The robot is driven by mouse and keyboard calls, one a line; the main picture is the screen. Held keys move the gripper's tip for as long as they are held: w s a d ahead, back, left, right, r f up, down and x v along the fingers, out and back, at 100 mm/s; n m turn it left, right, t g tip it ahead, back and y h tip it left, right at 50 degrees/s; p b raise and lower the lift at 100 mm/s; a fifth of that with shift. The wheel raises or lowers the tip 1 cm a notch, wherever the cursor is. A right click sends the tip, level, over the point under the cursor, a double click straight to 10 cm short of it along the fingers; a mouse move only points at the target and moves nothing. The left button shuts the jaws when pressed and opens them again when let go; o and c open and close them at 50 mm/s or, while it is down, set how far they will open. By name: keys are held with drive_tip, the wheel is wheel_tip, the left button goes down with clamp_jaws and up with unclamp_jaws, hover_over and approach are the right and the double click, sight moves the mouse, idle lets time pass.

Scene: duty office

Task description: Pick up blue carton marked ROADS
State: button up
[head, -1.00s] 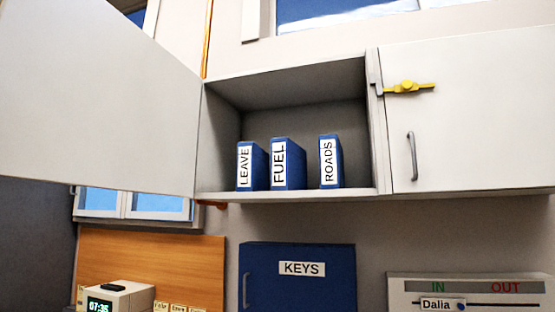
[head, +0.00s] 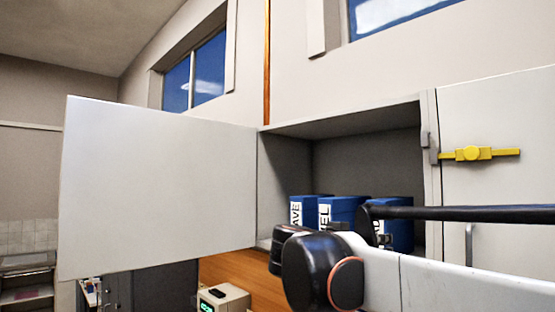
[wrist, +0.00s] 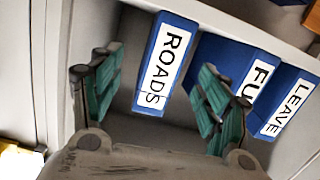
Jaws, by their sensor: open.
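The blue carton marked ROADS (wrist: 167,62) stands in the open wall cupboard, its white label facing out. In the wrist view it shows between the two green-padded fingers of my gripper (wrist: 160,75), which are spread with a gap on each side. The fingers hold nothing. In the head view the ROADS carton (head: 402,232) is the rightmost of the three, and my arm hides much of it and its label. My gripper is mostly hidden there.
The FUEL carton (wrist: 234,72) stands close beside my right finger in the wrist view, with the LEAVE carton (wrist: 287,105) beyond it. The cupboard's left door (head: 150,190) is swung open. The right door (head: 500,120) is shut, with a yellow latch (head: 473,153).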

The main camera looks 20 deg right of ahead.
drive_tip(key=m+h+p, duration=0.1)
drive_tip(key=h+p, duration=0.1)
approach(374, 206)
drive_tip(key=x, duration=0.4)
drive_tip(key=shift+d, duration=0.15)
drive_tip(key=shift+w+d+r, duration=0.1)
drive_tip(key=shift+w+d, duration=0.05)
drive_tip(key=shift+d, duration=0.05)
drive_tip(key=p+x, duration=0.2)
drive_tip(key=x, duration=0.5)
drive_tip(key=shift+w+d, duration=0.15)
drive_tip(key=shift+d, duration=0.15)
drive_tip(key=shift+w+d+p, duration=0.1)
drive_tip(key=shift+d+p, duration=0.25)
drive_tip(key=shift+d, duration=0.3)
drive_tip(key=p+x, duration=0.1)
drive_tip(key=x, duration=0.2)
drive_tip(key=shift+w+d+r+p, duration=0.1)
drive_tip(key=shift+w+d+p, duration=0.05)
drive_tip(key=shift+d+p, duration=0.15)
drive_tip(key=shift+w+d, duration=0.15)
drive_tip(key=shift+d, duration=0.15)
drive_tip(key=shift+a, duration=0.15)
drive_tip(key=shift+c, duration=1.3)
drive_tip(key=shift+s, duration=0.2)
clamp_jaws()
